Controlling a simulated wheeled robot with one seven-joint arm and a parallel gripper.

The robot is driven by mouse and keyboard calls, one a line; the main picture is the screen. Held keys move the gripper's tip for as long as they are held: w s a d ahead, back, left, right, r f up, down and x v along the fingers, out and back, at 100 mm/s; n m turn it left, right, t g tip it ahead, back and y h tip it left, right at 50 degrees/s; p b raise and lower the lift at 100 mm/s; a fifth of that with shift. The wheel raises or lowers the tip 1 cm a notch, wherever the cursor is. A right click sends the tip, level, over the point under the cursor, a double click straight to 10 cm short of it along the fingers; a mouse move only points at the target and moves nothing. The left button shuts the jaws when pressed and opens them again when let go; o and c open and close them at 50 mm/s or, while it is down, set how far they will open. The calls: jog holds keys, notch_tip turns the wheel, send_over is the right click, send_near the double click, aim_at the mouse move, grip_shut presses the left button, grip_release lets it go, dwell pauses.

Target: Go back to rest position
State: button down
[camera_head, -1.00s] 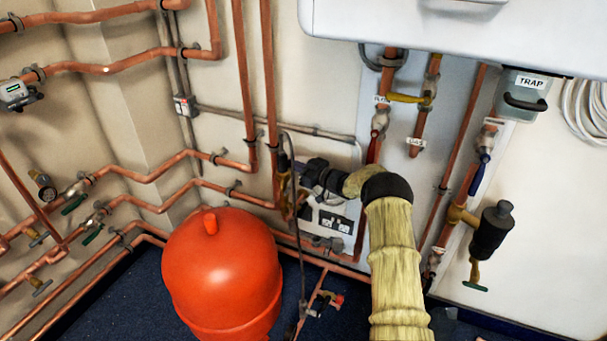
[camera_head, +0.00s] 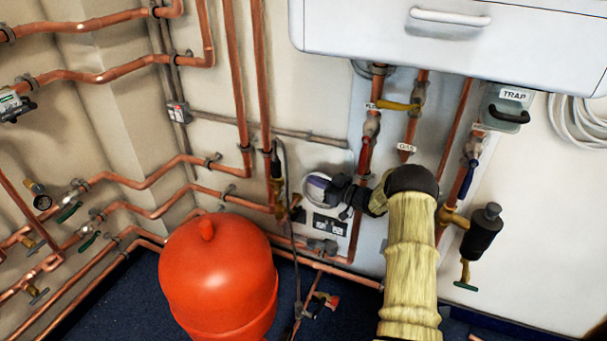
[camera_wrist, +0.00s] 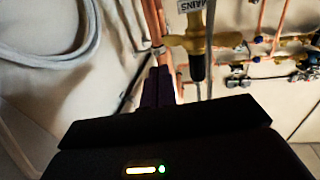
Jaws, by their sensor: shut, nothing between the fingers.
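My gripper (camera_head: 335,190) is dark and points left in the head view, at the end of my arm in its straw-coloured sleeve. It appears in front of the wall panel, just right of a round white-and-purple dial (camera_head: 317,187). I cannot tell from this view how far it is from the panel. In the wrist view the two dark fingers (camera_wrist: 158,84) lie together with nothing between them. Beyond them are a copper pipe (camera_wrist: 153,25) and a brass valve (camera_wrist: 193,42) with a tag reading MAINS.
A red vessel (camera_head: 218,275) stands on the floor left of my arm. A white boiler casing (camera_head: 455,35) hangs above it. Copper pipes with valves and a black filter (camera_head: 482,232) are to the right. A grey hose (camera_wrist: 45,45) hangs at left in the wrist view.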

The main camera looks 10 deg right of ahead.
jog(key=shift+s+d, duration=0.35)
notch_tip(320, 180, up, 4)
jog(key=w+a+m+t+h+b, duration=0.1)
jog(key=w+a+m+h+b, duration=0.1)
jog(key=w+m+h+b, duration=0.3)
jog(key=s+r+m+g+h+p, duration=0.1)
jog(key=s+r+g+h+p, duration=0.15)
jog(key=s+h, duration=0.55)
jog(key=s+a+r+m+g+p, duration=0.1)
jog(key=s+a+g, duration=0.15)
jog(key=s, duration=0.95)
jog(key=s+a+m+g+p, duration=0.1)
jog(key=s+g, duration=0.2)
jog(key=s, duration=0.9)
jog(key=s+a+r+m+g+p, duration=0.1)
jog(key=s+a+g, duration=0.15)
jog(key=s, duration=0.95)
notch_tip(320, 180, up, 30)
jog(key=p, duration=3)
jog(key=shift+w+d+r+g+p, duration=0.15)
jog(key=shift+d+r+g+p, duration=0.1)
jog(key=shift+d+g+p, duration=0.15)
